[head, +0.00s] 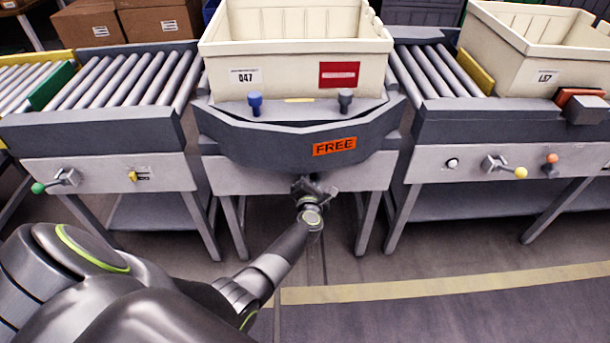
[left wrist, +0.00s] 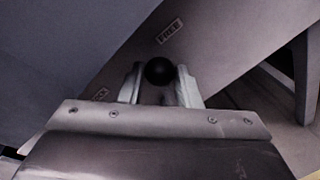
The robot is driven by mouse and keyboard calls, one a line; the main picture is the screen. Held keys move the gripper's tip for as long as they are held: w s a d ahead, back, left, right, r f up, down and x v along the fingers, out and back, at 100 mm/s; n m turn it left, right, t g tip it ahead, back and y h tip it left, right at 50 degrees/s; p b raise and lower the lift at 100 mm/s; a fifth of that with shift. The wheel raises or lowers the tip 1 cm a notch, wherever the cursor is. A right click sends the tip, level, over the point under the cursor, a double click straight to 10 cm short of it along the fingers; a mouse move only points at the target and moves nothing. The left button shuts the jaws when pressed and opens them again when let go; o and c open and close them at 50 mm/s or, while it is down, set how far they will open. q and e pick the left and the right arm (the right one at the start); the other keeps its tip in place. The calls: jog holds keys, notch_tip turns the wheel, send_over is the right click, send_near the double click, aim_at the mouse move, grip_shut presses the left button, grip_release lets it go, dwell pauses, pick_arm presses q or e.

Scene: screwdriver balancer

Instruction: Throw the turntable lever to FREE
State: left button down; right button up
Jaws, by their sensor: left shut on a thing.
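The turntable (head: 240,143) stands in the middle of the head view, with an orange FREE sign (head: 334,147) on its curved front. My left gripper (head: 314,187) is at the panel below it and hides the lever in that view. In the left wrist view, my left gripper (left wrist: 160,84) is shut on the lever's black ball knob (left wrist: 159,71), which shows between the two fingers. A small FREE label (left wrist: 169,31) is on the panel beyond the knob. A second label (left wrist: 100,95), too small to read, is at lower left. My right gripper is not in view.
Levers with a green knob (head: 38,188) and a yellow knob (head: 520,173) are on the side panels.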

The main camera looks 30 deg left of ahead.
pick_arm(q)
jog(key=shift+w+d+f+m+g+y, duration=0.15)
jog(key=shift+w+d+f+m, duration=0.1)
jog(key=shift+d+m, duration=0.25)
jog(key=shift+w+d+f+m+g+y, duration=0.15)
jog(key=shift+w+d+f+m, duration=0.15)
jog(key=shift+m, duration=0.3)
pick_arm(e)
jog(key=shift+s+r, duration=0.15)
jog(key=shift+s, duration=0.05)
pick_arm(q)
jog(key=shift+s, duration=0.1)
jog(key=c, duration=1.1)
grip_release()
jog(key=shift+d, duration=0.1)
jog(key=shift+o, duration=0.2)
jog(key=shift+r+p, duration=0.1)
jog(key=shift+p, duration=0.2)
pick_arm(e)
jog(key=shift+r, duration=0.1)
